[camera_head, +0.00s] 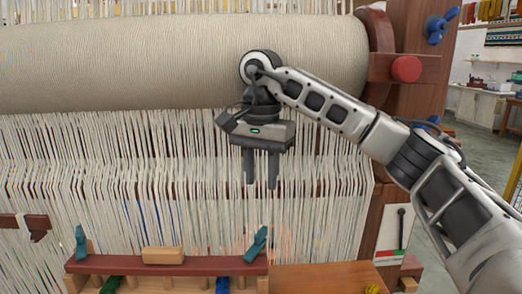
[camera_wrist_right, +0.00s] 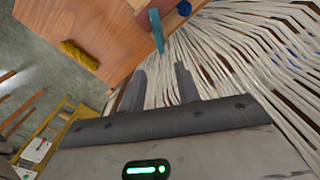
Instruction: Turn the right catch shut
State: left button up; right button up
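The right catch (camera_head: 256,245) is a teal lever at the right end of a dark red bar (camera_head: 205,265). It stands up at a tilt, its top leaning right. In the right wrist view the teal catch (camera_wrist_right: 157,30) lies just beyond the fingertips, apart from them. A similar left catch (camera_head: 81,243) stands at the bar's left end. My right gripper (camera_head: 260,183) points down above the right catch, in front of the warp threads. Its two fingers are apart with nothing between them; they also show in the right wrist view (camera_wrist_right: 160,74). My left gripper does not show.
Pale warp threads (camera_head: 150,165) hang behind the bar from a large cloth roll (camera_head: 180,62). A wooden block (camera_head: 163,255) sits on the bar. A wooden board (camera_head: 325,278) lies right of the catch, with a yellow item (camera_head: 373,289) near its right edge.

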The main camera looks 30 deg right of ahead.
jog(key=shift+r+p, duration=0.4)
jog(key=shift+r, duration=1.45)
